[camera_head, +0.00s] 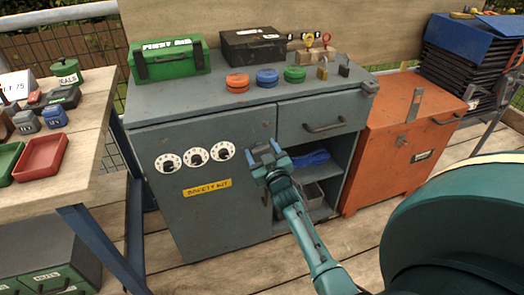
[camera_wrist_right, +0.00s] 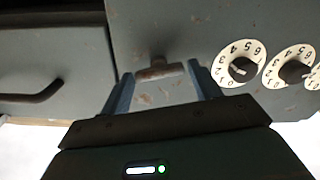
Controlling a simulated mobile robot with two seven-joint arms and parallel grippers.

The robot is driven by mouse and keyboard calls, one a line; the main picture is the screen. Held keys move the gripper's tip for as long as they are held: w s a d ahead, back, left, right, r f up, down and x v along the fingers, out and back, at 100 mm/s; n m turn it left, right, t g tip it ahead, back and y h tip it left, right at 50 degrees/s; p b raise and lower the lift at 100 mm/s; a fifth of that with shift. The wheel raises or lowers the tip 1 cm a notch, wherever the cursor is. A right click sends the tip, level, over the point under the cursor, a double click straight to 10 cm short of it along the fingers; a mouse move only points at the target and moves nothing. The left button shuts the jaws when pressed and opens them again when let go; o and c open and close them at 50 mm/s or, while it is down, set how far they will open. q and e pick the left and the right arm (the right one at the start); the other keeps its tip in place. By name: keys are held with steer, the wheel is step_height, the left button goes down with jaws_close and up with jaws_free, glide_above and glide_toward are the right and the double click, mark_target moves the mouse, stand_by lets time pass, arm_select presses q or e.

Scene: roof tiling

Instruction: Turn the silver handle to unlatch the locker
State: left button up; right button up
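The grey locker (camera_head: 200,220) stands in the middle of the head view, its door on the left carrying three white dials and a yellow label (camera_head: 207,187). My right gripper (camera_head: 265,155) is at the right edge of this door. In the right wrist view, which is turned over, the worn silver handle (camera_wrist_right: 160,71) lies between the tips of my open right gripper (camera_wrist_right: 161,80), with a gap on both sides. In the head view the gripper mostly hides the handle. The door looks closed. My left gripper is not in view.
A drawer with a dark handle (camera_head: 325,126) and open shelves (camera_head: 320,185) are right of the door. A green first aid box (camera_head: 169,60), a black case (camera_head: 253,45) and coloured tins stand on top. An orange cabinet (camera_head: 400,145) is at right, a workbench (camera_head: 85,140) at left.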

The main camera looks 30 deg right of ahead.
steer(key=c, duration=0.7)
steer(key=shift+r+m+p, duration=0.2)
steer(key=shift+m+p, duration=0.3)
steer(key=shift+m, duration=0.1)
steer(key=shift+d+f+m+p, duration=0.15)
steer(key=shift+m+p, duration=0.15)
steer(key=shift+m, duration=0.7)
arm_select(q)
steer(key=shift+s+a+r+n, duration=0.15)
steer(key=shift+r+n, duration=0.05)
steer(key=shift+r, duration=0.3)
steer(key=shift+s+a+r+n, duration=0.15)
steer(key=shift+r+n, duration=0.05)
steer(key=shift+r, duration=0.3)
arm_select(e)
steer(key=o, duration=0.7)
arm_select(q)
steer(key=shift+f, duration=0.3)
arm_select(e)
steer(key=o, duration=0.3)
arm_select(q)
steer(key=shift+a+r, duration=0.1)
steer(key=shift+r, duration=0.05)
arm_select(e)
steer(key=shift+s, duration=0.15)
